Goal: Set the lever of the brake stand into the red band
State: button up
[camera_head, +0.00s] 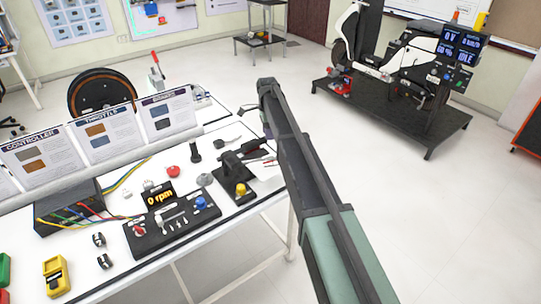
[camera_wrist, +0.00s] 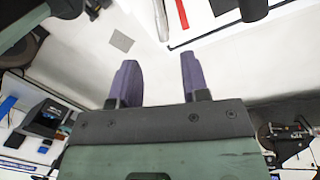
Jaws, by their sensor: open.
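The lever (camera_head: 156,66) of the brake stand is pale with a red handle end. It rises behind the display panels on the bench, leaning slightly left in the head view. The lower part of the stand is hidden by the panel, and I cannot make out the red band. My gripper is open and empty in the wrist view (camera_wrist: 158,80), its two purple fingers apart with pale surface between them.
A dark wheel (camera_head: 103,92) stands behind the panels. A bike rig (camera_head: 392,70) stands at right; the floor between is clear.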

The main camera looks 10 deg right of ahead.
aim_at(262, 160)
jog(key=f+b, duration=0.3)
jog(key=s+f+b, duration=0.1)
jog(key=f+b, duration=0.2)
jog(key=f, duration=0.1)
jog(key=f+b, duration=0.3)
jog(key=shift+s+d+f, duration=0.1)
jog(key=shift+s+f, duration=0.05)
jog(key=shift+s, duration=0.2)
grip_shut()
